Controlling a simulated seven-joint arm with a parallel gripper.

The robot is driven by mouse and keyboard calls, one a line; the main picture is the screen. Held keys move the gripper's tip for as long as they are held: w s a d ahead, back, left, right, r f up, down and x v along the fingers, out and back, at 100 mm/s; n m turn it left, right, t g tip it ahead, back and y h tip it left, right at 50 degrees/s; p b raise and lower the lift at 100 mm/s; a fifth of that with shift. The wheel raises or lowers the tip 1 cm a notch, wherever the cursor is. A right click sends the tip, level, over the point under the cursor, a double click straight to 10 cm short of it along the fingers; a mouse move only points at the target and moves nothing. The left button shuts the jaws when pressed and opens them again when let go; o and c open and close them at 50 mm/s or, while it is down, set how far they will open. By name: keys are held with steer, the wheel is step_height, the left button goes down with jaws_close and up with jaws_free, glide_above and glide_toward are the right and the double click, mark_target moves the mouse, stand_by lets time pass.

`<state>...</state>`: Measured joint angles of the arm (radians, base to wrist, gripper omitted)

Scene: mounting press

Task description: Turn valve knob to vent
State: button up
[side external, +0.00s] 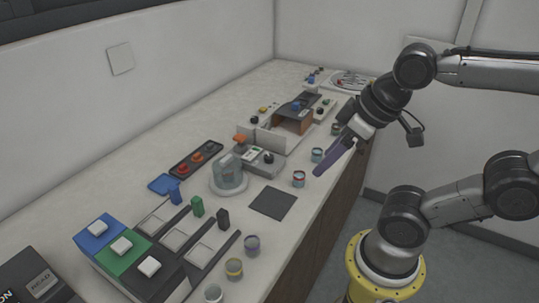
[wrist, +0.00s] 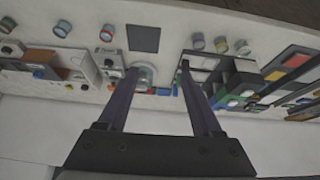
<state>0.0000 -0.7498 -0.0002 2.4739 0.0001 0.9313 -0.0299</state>
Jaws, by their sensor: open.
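My gripper (side external: 318,172) hangs over the right edge of the counter in the side view, with its long purple fingers pointing down and left. In the wrist view the two fingers of my gripper (wrist: 159,69) are spread apart with nothing between them. A clear-domed grey chamber (side external: 228,176) stands mid-counter. Beside it is a low grey control box (side external: 257,158) with a dark knob (side external: 269,157) and an orange-topped part (side external: 240,141) behind. I cannot tell for sure which knob is the valve knob, nor read its setting. My gripper touches none of them.
A dark square mat (side external: 273,203) lies in front of the chamber. Small jars (side external: 299,179) line the counter's front edge. A tray of red buttons (side external: 196,158) lies behind. A white machine with a brown panel (side external: 293,122) stands farther back.

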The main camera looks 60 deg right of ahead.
steer(key=w+d+r+g, duration=0.1)
steer(key=w+d+r, duration=0.1)
steer(key=w+r, duration=0.5)
steer(key=m+g, duration=0.3)
steer(key=g, duration=0.2)
glide_above(269, 156)
step_height(269, 156, down, 12)
step_height(269, 156, down, 14)
steer(key=shift+r, duration=0.25)
jaws_close()
